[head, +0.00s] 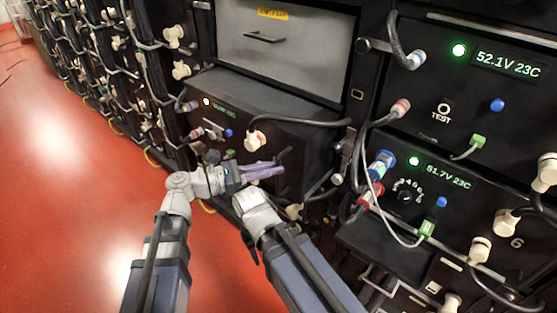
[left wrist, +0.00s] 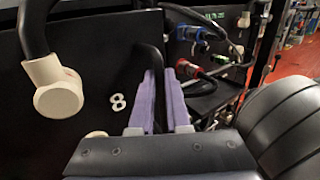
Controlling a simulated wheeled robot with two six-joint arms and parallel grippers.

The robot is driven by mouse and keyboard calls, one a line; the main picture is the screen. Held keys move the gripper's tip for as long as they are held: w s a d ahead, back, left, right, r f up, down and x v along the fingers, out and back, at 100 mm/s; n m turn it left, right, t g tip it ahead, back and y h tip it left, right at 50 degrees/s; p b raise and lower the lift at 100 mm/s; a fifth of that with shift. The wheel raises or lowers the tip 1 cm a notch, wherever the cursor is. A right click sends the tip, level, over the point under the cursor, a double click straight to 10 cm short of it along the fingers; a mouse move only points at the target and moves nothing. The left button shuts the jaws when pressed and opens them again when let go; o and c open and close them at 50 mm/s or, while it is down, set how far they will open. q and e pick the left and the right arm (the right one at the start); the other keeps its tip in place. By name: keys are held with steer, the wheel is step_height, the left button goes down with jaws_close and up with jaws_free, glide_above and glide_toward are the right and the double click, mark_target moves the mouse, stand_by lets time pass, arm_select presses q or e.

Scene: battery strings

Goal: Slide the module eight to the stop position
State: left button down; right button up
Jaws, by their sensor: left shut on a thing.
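Module eight (head: 268,100) is a black box with a small lit display, standing out from the rack front in the head view. In the left wrist view its dark face (left wrist: 95,60) carries a white 8 (left wrist: 118,102). My left gripper (head: 264,171) is at the right part of this face, its purple fingers pointing at the module. In the left wrist view the fingers (left wrist: 160,95) are shut around a black upright handle (left wrist: 155,58), which they partly hide. My right gripper cannot be made out.
A grey drawer (head: 285,50) sits above the module. Beside it at the right are module six (head: 470,215) and another module (head: 470,100), with cables and plugs hanging in front. A cable with a beige plug (left wrist: 55,90) is on module eight's face. Red floor (head: 70,200) is clear at left.

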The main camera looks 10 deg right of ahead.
arm_select(q)
steer(key=shift+s+a+g, duration=0.1)
steer(key=shift+s+g, duration=0.3)
steer(key=shift+s, duration=0.6)
steer(key=c, duration=1.1)
jaws_free()
steer(key=shift+d+r+m, duration=0.1)
steer(key=shift+d+m, duration=0.1)
steer(key=shift+m, duration=0.1)
steer(key=shift+o, duration=1)
steer(key=shift+w, duration=0.15)
steer(key=shift+a, duration=0.1)
steer(key=shift+w, duration=0.1)
steer(key=a, duration=0.7)
steer(key=shift+s+a, duration=0.35)
steer(key=shift+a, duration=0.05)
